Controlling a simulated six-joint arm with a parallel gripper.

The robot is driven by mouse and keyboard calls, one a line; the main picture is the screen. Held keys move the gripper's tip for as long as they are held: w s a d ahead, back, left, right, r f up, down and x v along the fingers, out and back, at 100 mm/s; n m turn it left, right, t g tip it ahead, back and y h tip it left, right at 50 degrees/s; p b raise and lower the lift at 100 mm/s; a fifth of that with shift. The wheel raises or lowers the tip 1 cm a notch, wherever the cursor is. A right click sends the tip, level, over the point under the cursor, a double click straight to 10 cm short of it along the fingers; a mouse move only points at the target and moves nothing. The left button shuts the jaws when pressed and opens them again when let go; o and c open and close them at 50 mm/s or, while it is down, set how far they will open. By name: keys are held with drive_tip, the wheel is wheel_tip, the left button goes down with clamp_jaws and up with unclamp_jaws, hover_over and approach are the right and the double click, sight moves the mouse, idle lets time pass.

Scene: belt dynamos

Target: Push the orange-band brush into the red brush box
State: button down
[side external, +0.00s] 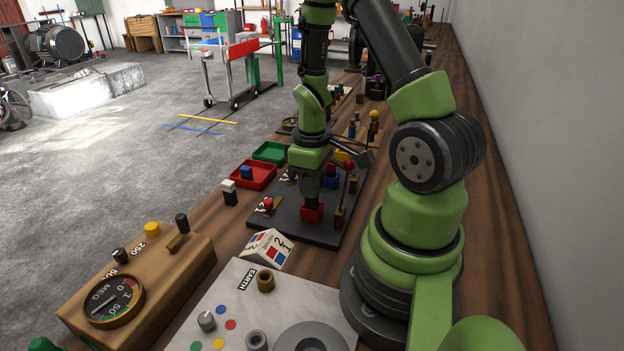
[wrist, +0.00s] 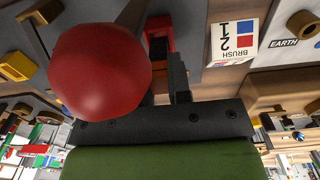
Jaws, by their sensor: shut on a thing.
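The red brush box (side external: 311,214) stands on the dark base plate, directly under my gripper (side external: 312,198). The box also shows in the wrist view (wrist: 160,28), with a dark block (wrist: 158,48) inside its opening. My gripper points down and is shut on the brush at the box mouth. In the wrist view a large red ball knob (wrist: 100,70) covers one finger and part of the box.
The red-knobbed lever (side external: 349,165) stands close on the right of my gripper. A blue box (side external: 331,182) is behind. A red tray (side external: 262,184) with a blue block and a green tray (side external: 270,152) lie left. A "BRUSH 1 2" sign (side external: 268,246) stands in front.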

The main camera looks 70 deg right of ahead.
drive_tip(key=shift+f, duration=1.35)
drive_tip(key=c, duration=1)
unclamp_jaws()
wheel_tip(320, 180, up, 10)
drive_tip(key=shift+f, duration=0.1)
